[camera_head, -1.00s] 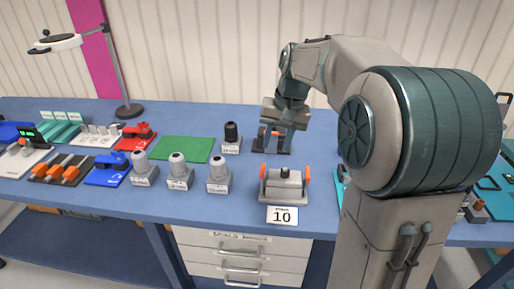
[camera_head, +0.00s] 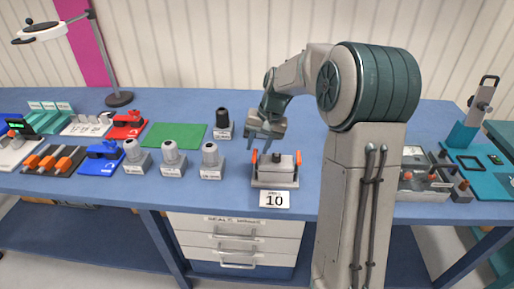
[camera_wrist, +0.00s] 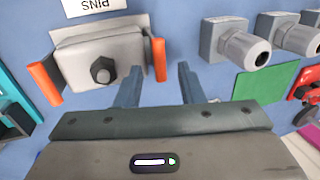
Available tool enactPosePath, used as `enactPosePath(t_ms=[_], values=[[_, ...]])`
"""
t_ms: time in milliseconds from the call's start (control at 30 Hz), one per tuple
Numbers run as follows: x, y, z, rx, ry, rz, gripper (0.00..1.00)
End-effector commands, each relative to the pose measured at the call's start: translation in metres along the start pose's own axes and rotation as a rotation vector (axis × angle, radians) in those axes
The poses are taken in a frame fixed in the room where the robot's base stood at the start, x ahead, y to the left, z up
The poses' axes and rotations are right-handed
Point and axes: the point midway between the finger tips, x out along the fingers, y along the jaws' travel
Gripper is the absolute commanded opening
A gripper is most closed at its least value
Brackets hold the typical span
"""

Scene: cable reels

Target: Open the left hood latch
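The grey connector hood (camera_head: 274,174) stands on the blue bench behind a "10" card, with a dark knob on top. Its left orange latch (camera_head: 254,160) and right orange latch (camera_head: 298,159) stand upright at its ends. The wrist view shows the hood (camera_wrist: 82,56) turned around, so the left latch (camera_wrist: 158,60) is on the right there and the right latch (camera_wrist: 45,83) on the left. My gripper (camera_head: 266,149) is above and just behind the hood. In the wrist view my gripper (camera_wrist: 158,72) is open and empty, with the left latch appearing between its fingertips; contact cannot be told.
Several grey cable glands (camera_head: 172,158) stand left of the hood. A black-topped gland (camera_head: 223,122) and a green mat (camera_head: 175,135) lie farther back. A grey clamp fixture (camera_head: 424,182) is on the right.

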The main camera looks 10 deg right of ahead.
Motion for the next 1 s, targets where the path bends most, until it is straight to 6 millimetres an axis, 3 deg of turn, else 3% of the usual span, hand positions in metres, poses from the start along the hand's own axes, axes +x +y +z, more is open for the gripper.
enactPosePath(t_ms=[200, 500, 633, 1000], values=[[0.019, 0.000, 0.000, -0.001, 0.000, 0.001, 0.35], [0.021, 0.000, 0.000, 0.000, 0.001, 0.001, 0.35], [0.021, 0.000, 0.000, 0.000, 0.001, 0.001, 0.02], [0.018, 0.005, -0.003, 0.017, 0.005, 0.030, 0.00]])
